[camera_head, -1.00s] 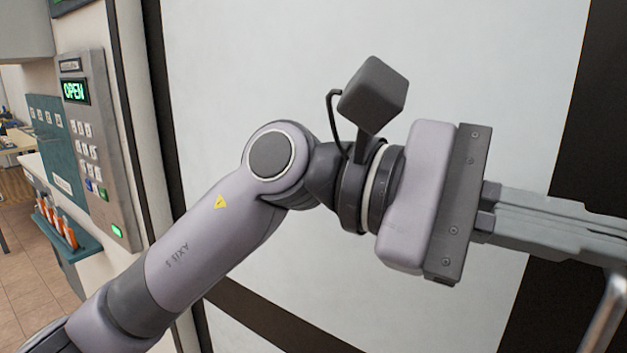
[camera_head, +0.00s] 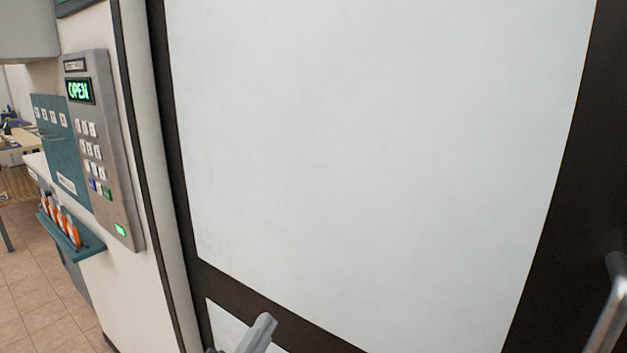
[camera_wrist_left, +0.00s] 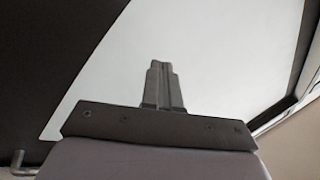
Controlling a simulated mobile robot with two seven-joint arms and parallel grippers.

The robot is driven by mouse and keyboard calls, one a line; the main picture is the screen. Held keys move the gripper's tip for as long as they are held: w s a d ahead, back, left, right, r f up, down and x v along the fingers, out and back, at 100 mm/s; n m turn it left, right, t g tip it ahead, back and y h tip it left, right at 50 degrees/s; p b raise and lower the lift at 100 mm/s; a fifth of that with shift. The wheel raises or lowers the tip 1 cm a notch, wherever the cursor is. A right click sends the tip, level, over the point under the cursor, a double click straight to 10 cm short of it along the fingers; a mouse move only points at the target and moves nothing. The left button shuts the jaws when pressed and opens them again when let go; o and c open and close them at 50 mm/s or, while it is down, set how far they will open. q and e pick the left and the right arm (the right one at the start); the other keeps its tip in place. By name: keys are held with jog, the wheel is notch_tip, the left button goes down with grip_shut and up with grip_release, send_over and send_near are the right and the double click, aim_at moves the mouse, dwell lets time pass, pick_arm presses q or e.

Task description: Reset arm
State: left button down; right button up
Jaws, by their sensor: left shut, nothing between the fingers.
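My left gripper (camera_head: 264,322) shows only by its grey fingers at the bottom edge of the head view, in front of the lower part of a door. In the left wrist view its fingers (camera_wrist_left: 161,66) are together with nothing between them, against the white door panel. The rest of the left arm is out of the head view. My right gripper is in neither view.
A large white door panel (camera_head: 370,150) in a dark frame fills the middle. A metal handle (camera_head: 612,312) is at the right edge. A keypad (camera_head: 100,150) with a green "OPEN" display is on the left wall, near a teal shelf (camera_head: 78,243) holding orange-and-white items.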

pick_arm(q)
jog(key=s+a+f+n+g+y, duration=0.2)
jog(key=s+f, duration=0.4)
jog(key=f, duration=0.3)
jog(key=s+a+f+n+g+y, duration=0.2)
jog(key=s+a+f+n+g, duration=0.2)
jog(key=f, duration=0.5)
jog(key=s+a+f+n+g+y, duration=0.3)
jog(key=s+a+f+n, duration=0.3)
jog(key=s+f, duration=0.3)
jog(key=shift+a+f+n, duration=0.2)
jog(key=shift+n, duration=0.5)
jog(key=shift+w, duration=0.1)
